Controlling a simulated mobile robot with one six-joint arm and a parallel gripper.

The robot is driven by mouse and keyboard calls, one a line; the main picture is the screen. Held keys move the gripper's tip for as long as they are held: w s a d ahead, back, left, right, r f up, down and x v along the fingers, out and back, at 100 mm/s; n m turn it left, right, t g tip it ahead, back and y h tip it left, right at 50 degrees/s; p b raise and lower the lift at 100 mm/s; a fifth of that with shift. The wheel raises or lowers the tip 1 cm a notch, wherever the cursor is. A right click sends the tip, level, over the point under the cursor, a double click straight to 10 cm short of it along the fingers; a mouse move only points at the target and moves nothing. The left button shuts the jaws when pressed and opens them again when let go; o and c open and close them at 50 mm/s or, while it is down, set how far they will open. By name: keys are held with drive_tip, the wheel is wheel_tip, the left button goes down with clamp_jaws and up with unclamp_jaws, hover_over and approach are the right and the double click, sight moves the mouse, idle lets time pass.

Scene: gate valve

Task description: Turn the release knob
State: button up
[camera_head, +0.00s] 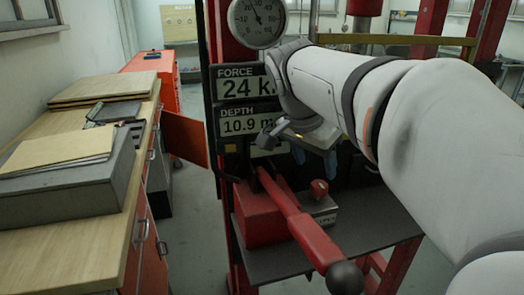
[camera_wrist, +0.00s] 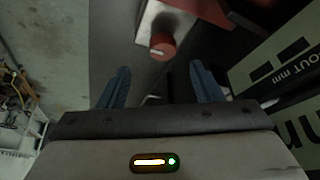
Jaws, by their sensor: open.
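The release knob, a small red knob (camera_head: 319,187), sits on top of a pale metal block (camera_head: 322,208) beside the red pump base. In the wrist view the knob (camera_wrist: 162,45) shows a white mark and lies ahead of my fingertips, roughly centred between them. My gripper (camera_wrist: 161,82) is open and empty, with its two blue fingers spread apart. In the head view my gripper (camera_head: 314,155) hangs above the knob, apart from it. Part of it is hidden behind my arm and wrist.
A long red lever with a black ball end (camera_head: 345,278) slopes toward the camera just left of the knob. The red pump base (camera_head: 262,215) stands behind it. Force and depth displays (camera_head: 247,85) and a round gauge (camera_head: 257,18) are on the press. A wooden bench (camera_head: 70,235) stands left.

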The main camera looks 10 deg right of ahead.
sight(318, 184)
drive_tip(key=x, duration=0.8)
drive_tip(key=shift+w+r+b, duration=0.1)
drive_tip(key=shift+w+b, duration=0.15)
drive_tip(key=shift+b, duration=0.1)
drive_tip(key=shift+c, duration=0.5)
